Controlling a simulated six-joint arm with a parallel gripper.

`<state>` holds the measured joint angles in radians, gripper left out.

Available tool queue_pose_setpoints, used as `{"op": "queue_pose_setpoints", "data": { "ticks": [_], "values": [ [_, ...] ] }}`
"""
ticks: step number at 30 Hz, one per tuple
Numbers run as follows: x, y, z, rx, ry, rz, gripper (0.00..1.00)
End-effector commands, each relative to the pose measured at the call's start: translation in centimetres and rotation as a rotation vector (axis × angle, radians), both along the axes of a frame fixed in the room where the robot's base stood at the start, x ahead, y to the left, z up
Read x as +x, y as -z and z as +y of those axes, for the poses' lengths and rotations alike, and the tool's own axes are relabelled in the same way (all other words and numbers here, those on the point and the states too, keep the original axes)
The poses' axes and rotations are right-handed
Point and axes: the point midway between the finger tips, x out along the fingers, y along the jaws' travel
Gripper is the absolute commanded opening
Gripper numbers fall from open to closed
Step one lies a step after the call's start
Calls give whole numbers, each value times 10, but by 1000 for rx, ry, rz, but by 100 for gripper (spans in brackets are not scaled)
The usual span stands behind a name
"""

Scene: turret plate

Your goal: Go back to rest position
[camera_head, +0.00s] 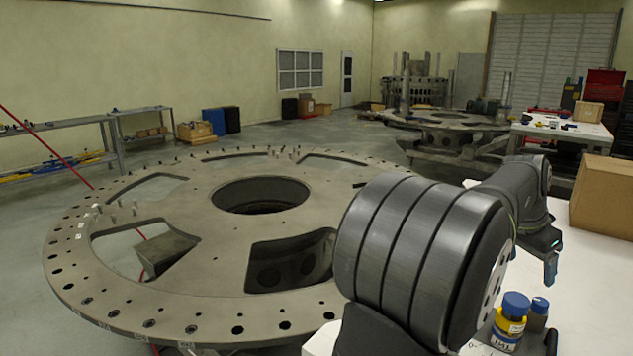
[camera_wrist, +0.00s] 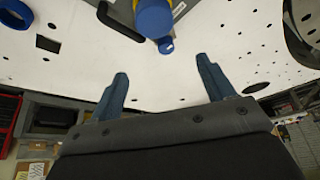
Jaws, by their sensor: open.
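My gripper (camera_head: 549,270) hangs over the white table at the right in the head view, with my arm reaching to it from the foreground. In the wrist view its two blue fingers (camera_wrist: 162,70) stand wide apart with nothing between them. A yellow bottle with a blue cap (camera_head: 509,323) and a smaller grey bottle with a blue cap (camera_head: 537,316) stand near the table's front. In the wrist view the larger blue cap (camera_wrist: 154,19) and the smaller one (camera_wrist: 166,45) show beyond the fingertips, apart from them.
The large turret plate (camera_head: 215,240) with its openings and upright pins fills the left and middle. A cardboard box (camera_head: 603,198) stands on the white table (camera_head: 575,300) at the right. A blue ring (camera_wrist: 12,16) lies at the wrist view's upper left.

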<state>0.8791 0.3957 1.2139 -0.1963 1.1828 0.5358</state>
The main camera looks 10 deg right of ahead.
Motion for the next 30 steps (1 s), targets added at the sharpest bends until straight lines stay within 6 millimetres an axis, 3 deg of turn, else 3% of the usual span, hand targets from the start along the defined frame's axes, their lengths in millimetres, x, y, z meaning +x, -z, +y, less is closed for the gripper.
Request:
{"op": "queue_pose_setpoints", "data": {
  "ticks": [3, 15, 30],
  "values": [
    [-23, 12, -18, 12, 6, 7, 75],
    [-76, 28, -56, 22, 2, 9, 75],
    [-86, 32, -63, 23, -2, 9, 75]
  ]
}}
